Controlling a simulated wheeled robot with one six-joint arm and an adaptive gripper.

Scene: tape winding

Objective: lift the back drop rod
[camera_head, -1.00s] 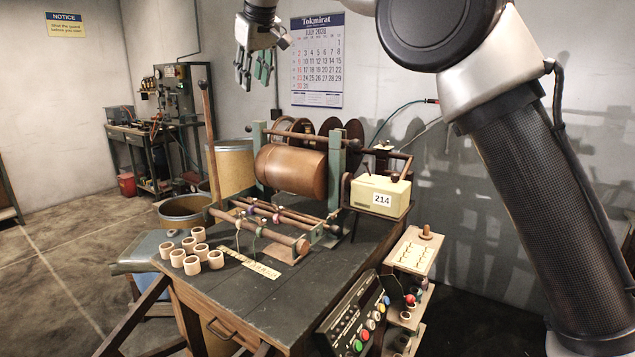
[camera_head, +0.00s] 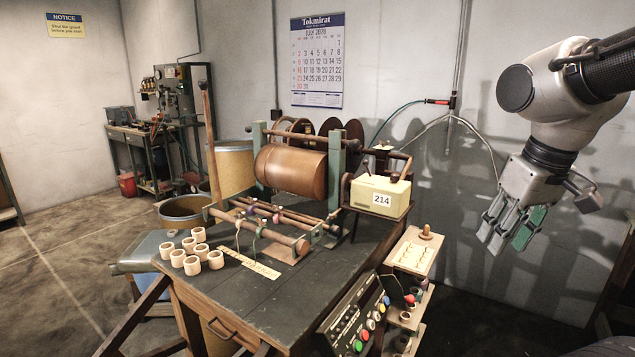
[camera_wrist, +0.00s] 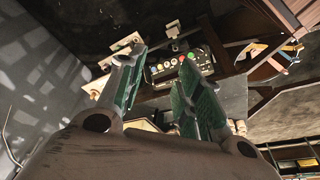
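The winding machine has a brown drum (camera_head: 290,171) between two green posts. In front of and below the drum, several wooden rods (camera_head: 290,215) lie low and close together across the frame. I cannot tell for certain which of them is the back drop rod. My gripper (camera_head: 507,238) hangs in the air at the right of the head view, well away from the rods, with its fingers pointing down. The wrist view shows its green-padded fingers (camera_wrist: 169,55) spread apart with nothing between them. The rods cannot be made out in the wrist view.
The machine stands on a dark table (camera_head: 245,300) with several small wooden cups (camera_head: 190,249) at its left. A cream box marked 214 (camera_head: 380,194) sits to the machine's right. A button panel (camera_head: 360,318) is at the table's front right. A tall wooden lever (camera_head: 211,145) rises at left.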

